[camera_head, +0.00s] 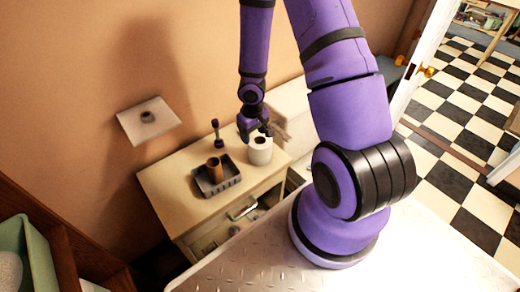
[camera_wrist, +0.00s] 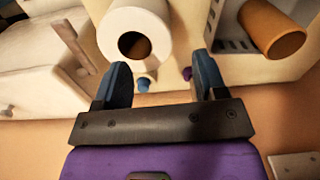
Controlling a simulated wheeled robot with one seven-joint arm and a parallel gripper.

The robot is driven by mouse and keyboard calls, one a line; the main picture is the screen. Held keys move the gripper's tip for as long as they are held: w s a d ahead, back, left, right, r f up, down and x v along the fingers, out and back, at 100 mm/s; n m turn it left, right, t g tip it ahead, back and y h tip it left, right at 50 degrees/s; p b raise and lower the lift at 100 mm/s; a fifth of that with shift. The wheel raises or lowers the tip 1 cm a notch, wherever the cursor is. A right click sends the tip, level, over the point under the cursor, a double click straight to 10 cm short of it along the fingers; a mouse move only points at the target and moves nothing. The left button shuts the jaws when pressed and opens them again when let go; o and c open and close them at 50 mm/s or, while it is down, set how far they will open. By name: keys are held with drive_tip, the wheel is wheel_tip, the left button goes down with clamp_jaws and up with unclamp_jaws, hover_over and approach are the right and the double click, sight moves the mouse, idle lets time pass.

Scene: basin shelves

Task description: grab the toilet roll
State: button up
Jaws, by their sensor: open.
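The white toilet roll (camera_head: 260,154) stands upright on the cabinet top, near its back right corner in the head view. In the wrist view the toilet roll (camera_wrist: 163,34) shows end-on, with its dark core hole facing the camera. My gripper (camera_head: 256,133) is just above and behind the roll in the head view. In the wrist view its two blue-grey fingers (camera_wrist: 160,76) are spread with no roll between them. The roll lies beyond the fingertips, nearer the left finger. The exact gap is hard to tell.
A grey tray (camera_head: 232,187) with a brown cylinder (camera_head: 215,170) stands left of the roll. A purple-topped thin item (camera_head: 217,138) stands at the back of the cabinet (camera_head: 165,192). A white wall plate (camera_head: 135,132) is at left. A white basin or tub edge lies to the right.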

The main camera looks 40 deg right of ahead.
sight(253, 144)
drive_tip(key=shift+w+f, duration=0.1)
drive_tip(key=shift+f, duration=2.6)
drive_tip(key=shift+c, duration=0.2)
drive_tip(key=c, duration=1.1)
drive_tip(key=shift+r, duration=0.1)
drive_tip(key=shift+c, duration=0.2)
